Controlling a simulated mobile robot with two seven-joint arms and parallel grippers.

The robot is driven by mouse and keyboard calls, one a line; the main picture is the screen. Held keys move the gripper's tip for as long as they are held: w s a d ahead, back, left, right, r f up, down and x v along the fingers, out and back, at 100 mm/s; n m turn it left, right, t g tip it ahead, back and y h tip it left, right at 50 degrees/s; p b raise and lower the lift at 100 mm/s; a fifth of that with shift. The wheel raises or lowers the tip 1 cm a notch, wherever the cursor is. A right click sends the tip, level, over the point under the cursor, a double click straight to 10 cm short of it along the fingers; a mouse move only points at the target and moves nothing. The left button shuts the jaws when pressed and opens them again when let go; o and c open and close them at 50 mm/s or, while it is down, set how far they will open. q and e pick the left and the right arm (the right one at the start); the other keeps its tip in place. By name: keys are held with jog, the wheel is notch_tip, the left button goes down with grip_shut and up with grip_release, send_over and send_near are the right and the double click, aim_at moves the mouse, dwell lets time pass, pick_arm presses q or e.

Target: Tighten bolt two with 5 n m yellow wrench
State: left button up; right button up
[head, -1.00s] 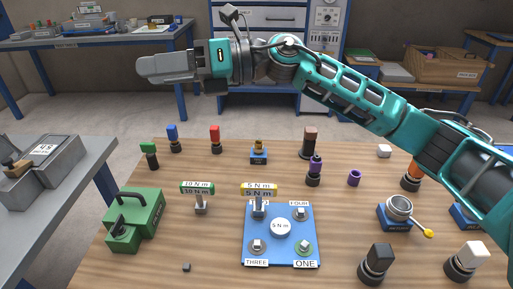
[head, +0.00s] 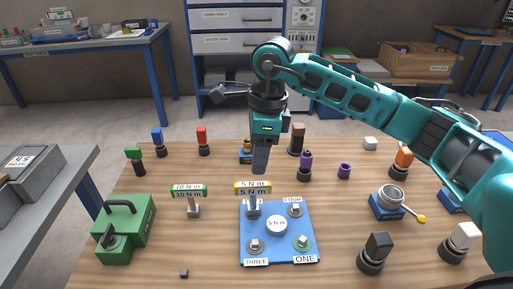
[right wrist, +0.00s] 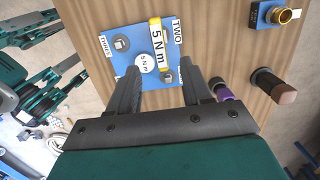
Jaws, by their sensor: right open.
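The yellow 5 N m wrench (head: 252,187) stands upright at the back left corner of the blue plate (head: 291,245), where it hides bolt two. In the right wrist view, the wrench's yellow label (right wrist: 157,42) lies beside the TWO tag (right wrist: 177,31). My right gripper (head: 259,170) points down just above and behind the wrench in the head view. In the right wrist view its open fingers (right wrist: 163,82) stand apart, with nothing between them and the wrench ahead. Bolts ONE (head: 303,243), THREE (head: 255,244) and FOUR (head: 295,210) show on the plate. My left gripper is not seen.
The green-labelled 10 N m wrench (head: 189,191) stands left of the plate, near a green case (head: 125,230). A purple-topped piece (head: 305,165) and a purple ring (head: 344,171) stand behind right. The front middle is fairly clear.

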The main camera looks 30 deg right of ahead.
aim_at(253, 184)
jog(key=f, duration=0.4)
jog(key=a+f, duration=0.1)
jog(key=f, duration=0.6)
jog(key=shift+w+a+f, duration=0.15)
jog(key=shift+w+f, duration=0.1)
jog(key=shift+f, duration=0.05)
jog(key=shift+c, duration=0.2)
grip_shut()
jog(key=shift+c, duration=2.4)
grip_release()
grip_shut()
jog(key=m, duration=0.2)
jog(key=shift+r+m, duration=0.1)
jog(key=shift+m, duration=0.2)
jog(key=m, duration=0.3)
jog(key=shift+w+t+p, duration=0.1)
jog(key=shift+t+p, duration=0.2)
